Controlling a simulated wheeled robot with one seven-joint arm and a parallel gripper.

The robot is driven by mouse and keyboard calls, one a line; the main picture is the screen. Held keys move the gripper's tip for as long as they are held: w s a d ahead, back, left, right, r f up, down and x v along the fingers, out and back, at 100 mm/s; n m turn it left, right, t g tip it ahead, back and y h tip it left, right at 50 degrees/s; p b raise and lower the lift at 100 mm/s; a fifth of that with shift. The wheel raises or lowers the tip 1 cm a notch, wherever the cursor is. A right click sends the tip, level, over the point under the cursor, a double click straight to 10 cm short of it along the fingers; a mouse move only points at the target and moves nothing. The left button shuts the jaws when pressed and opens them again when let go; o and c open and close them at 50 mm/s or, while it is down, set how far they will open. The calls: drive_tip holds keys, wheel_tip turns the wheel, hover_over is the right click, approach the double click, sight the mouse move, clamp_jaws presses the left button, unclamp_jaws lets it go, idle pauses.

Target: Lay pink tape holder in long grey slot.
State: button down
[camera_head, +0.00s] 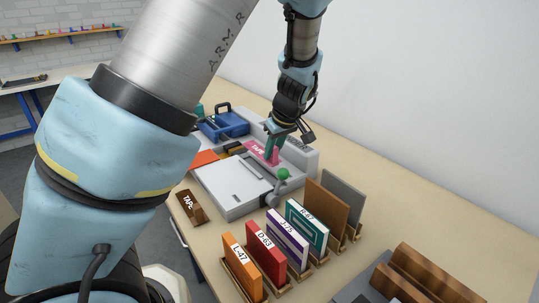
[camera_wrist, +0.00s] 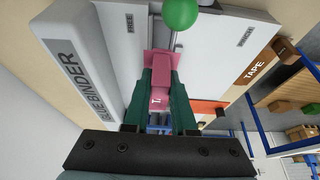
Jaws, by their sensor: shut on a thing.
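In the wrist view the pink holder (camera_wrist: 162,65) sits between my two dark green fingers. My gripper (camera_head: 271,151) is shut on it and points down over the grey and white machine. The gripper also shows in the wrist view (camera_wrist: 160,98). The fingers hide part of the holder. I cannot make out the long grey slot clearly, nor whether the holder touches the machine below it.
The white machine (camera_head: 232,185) has a lever with a green knob (camera_head: 283,173) close to my gripper.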

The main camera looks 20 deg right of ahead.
sight(273, 165)
drive_tip(key=shift+f+b, duration=1.45)
drive_tip(key=shift+f, duration=1.05)
drive_tip(key=shift+f, duration=0.55)
drive_tip(key=c, duration=1)
unclamp_jaws()
drive_tip(key=shift+s+r, duration=0.1)
drive_tip(key=p+v, duration=0.9)
drive_tip(key=v, duration=0.1)
drive_tip(key=shift+s+r, duration=0.2)
drive_tip(key=shift+r, duration=0.15)
drive_tip(key=s+a+r+m+g+b, duration=0.1)
drive_tip(key=s+a+m, duration=0.1)
drive_tip(key=a, duration=1.3)
drive_tip(key=s+a+r+m+g+h+b, duration=0.1)
drive_tip(key=s+a+r+m+b, duration=0.1)
drive_tip(key=a, duration=1.4)
drive_tip(key=shift+s+r+g, duration=0.2)
drive_tip(key=shift+s+g, duration=0.1)
drive_tip(key=shift+s, duration=0.2)
